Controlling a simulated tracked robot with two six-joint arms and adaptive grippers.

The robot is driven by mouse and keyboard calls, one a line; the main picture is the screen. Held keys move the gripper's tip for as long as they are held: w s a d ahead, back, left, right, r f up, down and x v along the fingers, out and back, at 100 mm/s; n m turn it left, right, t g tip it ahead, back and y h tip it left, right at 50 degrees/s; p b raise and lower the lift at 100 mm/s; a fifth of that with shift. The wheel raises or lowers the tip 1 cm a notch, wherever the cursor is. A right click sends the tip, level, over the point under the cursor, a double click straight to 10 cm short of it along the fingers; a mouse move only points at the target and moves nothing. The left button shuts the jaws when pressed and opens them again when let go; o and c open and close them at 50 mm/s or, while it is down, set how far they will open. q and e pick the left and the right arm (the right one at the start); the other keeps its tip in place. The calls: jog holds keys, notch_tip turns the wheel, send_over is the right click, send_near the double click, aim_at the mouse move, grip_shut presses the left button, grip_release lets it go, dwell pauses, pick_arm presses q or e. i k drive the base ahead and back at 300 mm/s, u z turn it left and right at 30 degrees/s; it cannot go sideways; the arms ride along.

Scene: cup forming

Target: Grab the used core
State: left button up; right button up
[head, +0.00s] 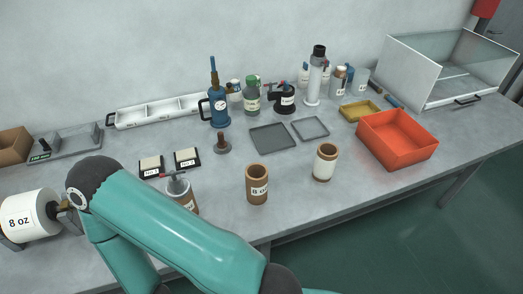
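Several tubular pieces could be the used core, and I cannot tell which one it is. A brown tube marked 8 oz (257,188) stands upright near the table's front middle. A second brown tube with a white wrap (325,165) stands upright to its right. Neither gripper shows.
A red-orange bin (398,140) and yellow tray (360,109) stand at the right. Flat grey trays (272,139) lie mid-table. Bottles, including a blue one (218,108), line the back. A clear-walled case (450,70) stands back right. The front right tabletop is clear.

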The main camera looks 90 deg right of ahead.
aim_at(326, 158)
jog(key=z, duration=0.05)
jog(key=k, duration=2.2)
jog(key=z, duration=1.1)
jog(key=i, duration=0.95)
jog(key=z, duration=0.1)
